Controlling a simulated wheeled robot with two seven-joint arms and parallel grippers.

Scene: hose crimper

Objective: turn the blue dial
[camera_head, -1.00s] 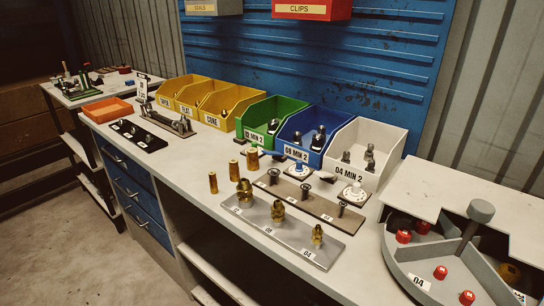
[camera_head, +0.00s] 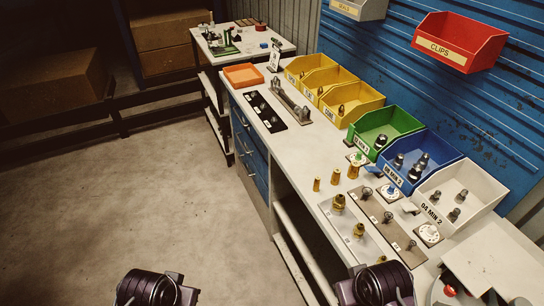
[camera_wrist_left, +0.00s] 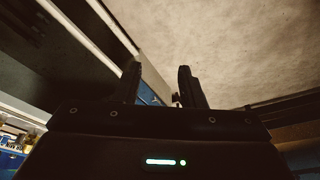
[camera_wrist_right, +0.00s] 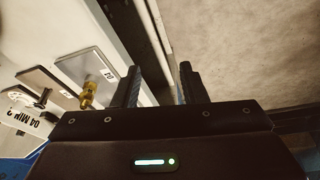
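The blue dial (camera_head: 390,192) is a small round white disc with a blue knob. It sits on the bench in front of the blue bin (camera_head: 418,165). A green-knobbed dial (camera_head: 357,157) and a white dial (camera_head: 430,235) stand on either side of it. My left gripper (camera_wrist_left: 160,84) is open and empty, over the floor and away from the bench. My right gripper (camera_wrist_right: 160,84) is open and empty near the front edge of the bench, apart from the blue dial. In the head view both wrists show at the bottom edge, with their fingers not clear.
Brass fittings (camera_head: 339,202) and dark pins on plates (camera_head: 385,218) lie in front of the dials. Green (camera_head: 384,130), white (camera_head: 459,195) and yellow (camera_head: 352,102) bins line the back. A red clips bin (camera_head: 460,42) hangs above. The floor left of the bench is clear.

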